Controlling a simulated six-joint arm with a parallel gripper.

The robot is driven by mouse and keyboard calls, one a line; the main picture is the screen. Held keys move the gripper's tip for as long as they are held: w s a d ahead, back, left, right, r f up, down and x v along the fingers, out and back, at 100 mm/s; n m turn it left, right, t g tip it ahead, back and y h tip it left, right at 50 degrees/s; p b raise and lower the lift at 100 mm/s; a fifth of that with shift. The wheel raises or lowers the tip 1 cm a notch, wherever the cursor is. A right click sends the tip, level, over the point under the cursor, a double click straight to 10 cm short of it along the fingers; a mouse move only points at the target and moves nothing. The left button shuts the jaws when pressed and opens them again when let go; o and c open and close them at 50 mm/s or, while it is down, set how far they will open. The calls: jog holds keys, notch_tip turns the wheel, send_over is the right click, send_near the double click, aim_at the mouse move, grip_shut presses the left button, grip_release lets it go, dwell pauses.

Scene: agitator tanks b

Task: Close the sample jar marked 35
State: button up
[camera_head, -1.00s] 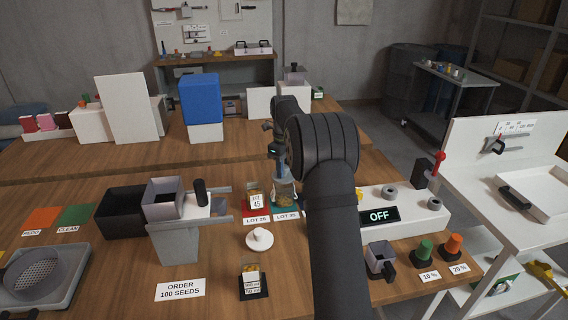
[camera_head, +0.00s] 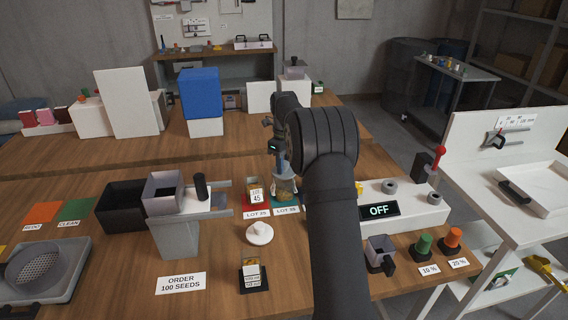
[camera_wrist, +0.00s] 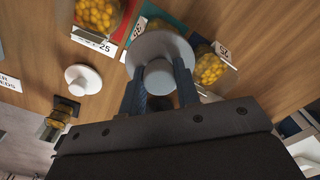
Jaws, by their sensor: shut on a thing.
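My gripper (camera_wrist: 160,92) is shut on the knob of a white round lid (camera_wrist: 150,45) in the wrist view. In the head view this jar (camera_head: 284,190) stands behind the LOT 35 card, under my gripper. I cannot tell whether the lid touches the jar. My arm hides part of this area. A second jar (camera_head: 256,195), with a tag reading 45, stands beside it behind the LOT 25 card; it also shows in the wrist view (camera_wrist: 98,14).
A second white lid (camera_head: 260,233) lies on the table in front of the jars. A grey hopper (camera_head: 178,235) is to the left, a device reading OFF (camera_head: 379,211) to the right.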

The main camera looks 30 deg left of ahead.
jog(key=shift+f, duration=0.95)
jog(key=o, duration=1)
jog(key=shift+o, duration=0.2)
notch_tip(320, 180, up, 17)
jog(key=shift+r, duration=0.2)
notch_tip(320, 180, down, 18)
jog(key=shift+r, duration=0.5)
